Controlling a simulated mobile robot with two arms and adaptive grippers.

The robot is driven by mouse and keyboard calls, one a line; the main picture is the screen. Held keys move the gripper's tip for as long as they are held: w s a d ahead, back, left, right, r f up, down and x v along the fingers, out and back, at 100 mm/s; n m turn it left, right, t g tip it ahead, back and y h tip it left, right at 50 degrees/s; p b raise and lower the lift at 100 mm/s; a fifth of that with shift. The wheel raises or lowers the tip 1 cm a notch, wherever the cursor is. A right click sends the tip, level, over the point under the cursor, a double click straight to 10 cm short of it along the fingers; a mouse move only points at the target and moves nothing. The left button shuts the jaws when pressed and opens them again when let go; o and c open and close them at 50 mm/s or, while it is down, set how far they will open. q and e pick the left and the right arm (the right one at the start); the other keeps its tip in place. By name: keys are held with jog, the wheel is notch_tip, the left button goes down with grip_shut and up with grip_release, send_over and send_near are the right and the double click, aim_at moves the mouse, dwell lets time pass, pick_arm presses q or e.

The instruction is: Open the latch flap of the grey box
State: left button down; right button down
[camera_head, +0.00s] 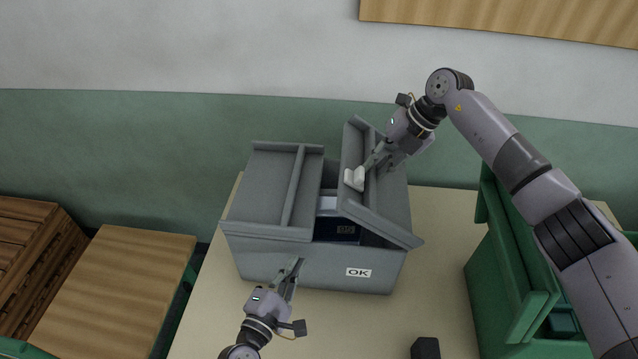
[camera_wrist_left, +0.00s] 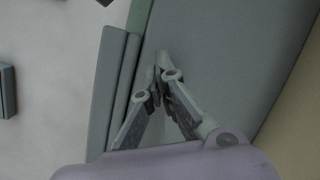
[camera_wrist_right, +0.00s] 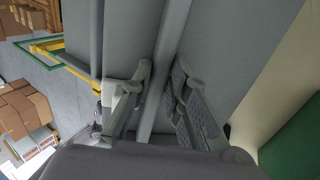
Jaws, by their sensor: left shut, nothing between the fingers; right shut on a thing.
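The grey box (camera_head: 320,268) stands on the table, with an "OK" label on its front. Its left flap (camera_head: 262,185) lies flat over the left side. Its right flap (camera_head: 385,215) is tilted up, leaving a gap in the middle. My right gripper (camera_head: 362,172) is shut on the right flap's raised rib; the right wrist view shows the grey rib (camera_wrist_right: 172,40) between its fingers (camera_wrist_right: 162,75). My left gripper (camera_head: 291,267) is shut and empty by the front wall; its fingertips meet in the left wrist view (camera_wrist_left: 160,72). Whether it touches the wall I cannot tell.
A dark package (camera_head: 337,230) and a white item (camera_head: 328,204) show inside the box. A green box (camera_head: 490,285) stands at the right and a small black object (camera_head: 425,348) at the front. A wooden surface (camera_head: 115,285) is at the left. Tabletop (camera_head: 435,240) is clear right of the grey box.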

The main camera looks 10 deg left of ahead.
jog(key=shift+d+f, duration=0.25)
jog(key=shift+d, duration=0.05)
pick_arm(q)
jog(key=w+d+r+n+t+y, duration=0.25)
jog(key=r+n, duration=0.35)
jog(key=r, duration=0.7)
jog(key=w+d+r, duration=0.1)
jog(key=w+d, duration=0.1)
jog(key=w, duration=0.7)
jog(key=shift+r, duration=0.35)
jog(key=shift+s+d+r+t+h, duration=0.1)
jog(key=shift+d+t+h, duration=0.05)
jog(key=shift+t+h, duration=0.1)
